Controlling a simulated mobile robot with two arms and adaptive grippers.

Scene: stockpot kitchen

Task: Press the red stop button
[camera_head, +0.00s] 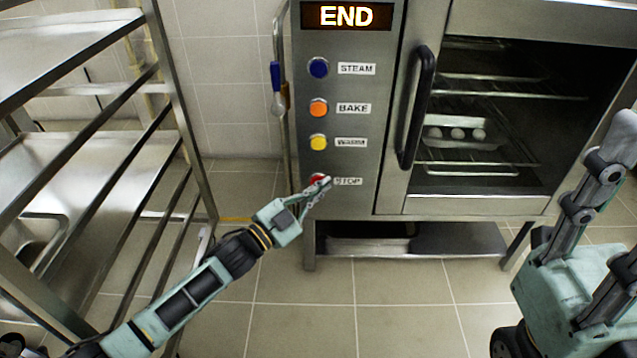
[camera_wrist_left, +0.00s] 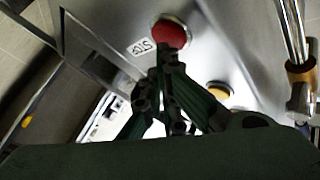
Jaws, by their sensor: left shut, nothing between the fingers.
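The red stop button (camera_head: 317,179) is the lowest of the column of buttons on the oven's front panel, beside a STOP label (camera_head: 348,181). My left gripper (camera_head: 325,184) is shut and empty, with its fingertips right at the button and covering part of it in the head view. In the left wrist view the red button (camera_wrist_left: 170,33) is just beyond the closed fingertips (camera_wrist_left: 168,55). I cannot tell whether the fingertips touch it. My right gripper is not in view.
Above are the yellow (camera_head: 318,142), orange (camera_head: 318,108) and blue (camera_head: 318,68) buttons. The display (camera_head: 347,16) reads END. The oven door handle (camera_head: 416,107) is right of the panel, a blue-handled valve (camera_head: 277,88) left. A metal rack (camera_head: 187,130) stands at the left.

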